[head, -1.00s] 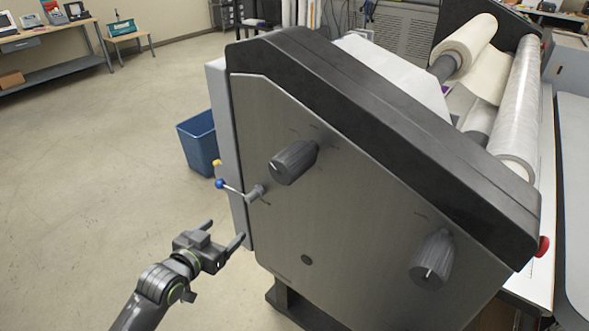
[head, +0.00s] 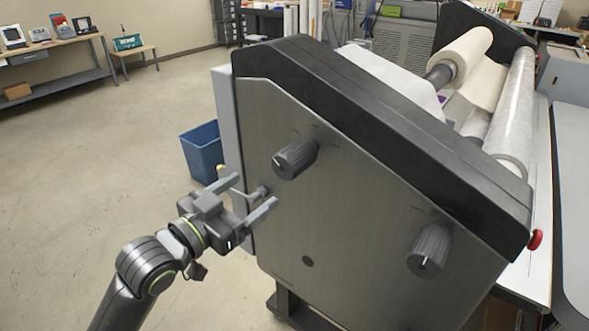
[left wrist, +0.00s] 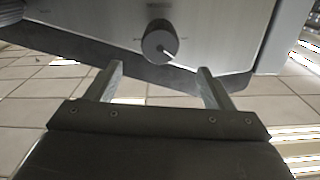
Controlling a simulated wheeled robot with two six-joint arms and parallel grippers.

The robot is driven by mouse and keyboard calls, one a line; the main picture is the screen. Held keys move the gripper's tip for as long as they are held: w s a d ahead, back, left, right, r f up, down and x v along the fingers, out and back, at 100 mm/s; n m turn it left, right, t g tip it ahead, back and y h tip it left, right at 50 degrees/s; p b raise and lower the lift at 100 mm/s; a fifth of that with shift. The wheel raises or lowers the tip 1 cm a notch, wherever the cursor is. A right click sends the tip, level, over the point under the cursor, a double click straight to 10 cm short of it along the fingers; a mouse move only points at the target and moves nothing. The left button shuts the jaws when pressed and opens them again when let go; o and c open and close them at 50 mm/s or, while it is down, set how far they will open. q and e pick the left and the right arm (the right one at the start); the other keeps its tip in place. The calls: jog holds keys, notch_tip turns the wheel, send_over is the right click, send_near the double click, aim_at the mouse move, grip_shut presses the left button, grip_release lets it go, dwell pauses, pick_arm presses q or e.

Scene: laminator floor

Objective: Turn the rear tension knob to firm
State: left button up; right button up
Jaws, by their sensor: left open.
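Two dark grey ribbed knobs sit on the laminator's grey end panel (head: 340,215). The upper left knob (head: 295,158) is farther back, with small marks above it; the lower right knob (head: 430,250) is nearer. Their labels are too small to read. My left gripper (head: 255,191) is open and empty, to the lower left of the upper left knob and apart from it. In the left wrist view a knob (left wrist: 160,40) with a white pointer line lies ahead, between and beyond the open fingers (left wrist: 160,82). My right gripper is not in view.
A red button (head: 535,240) is on the right side. A blue bin (head: 202,152) stands behind the machine at left. The floor at left is clear.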

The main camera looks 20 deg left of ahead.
aim_at(282, 169)
pick_arm(q)
jog(key=x, duration=1.2)
jog(key=shift+w, duration=0.15)
jog(key=shift+x, duration=0.95)
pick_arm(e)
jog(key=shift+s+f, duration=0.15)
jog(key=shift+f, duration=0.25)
pick_arm(q)
jog(key=shift+c, duration=0.4)
jog(key=c, duration=0.9)
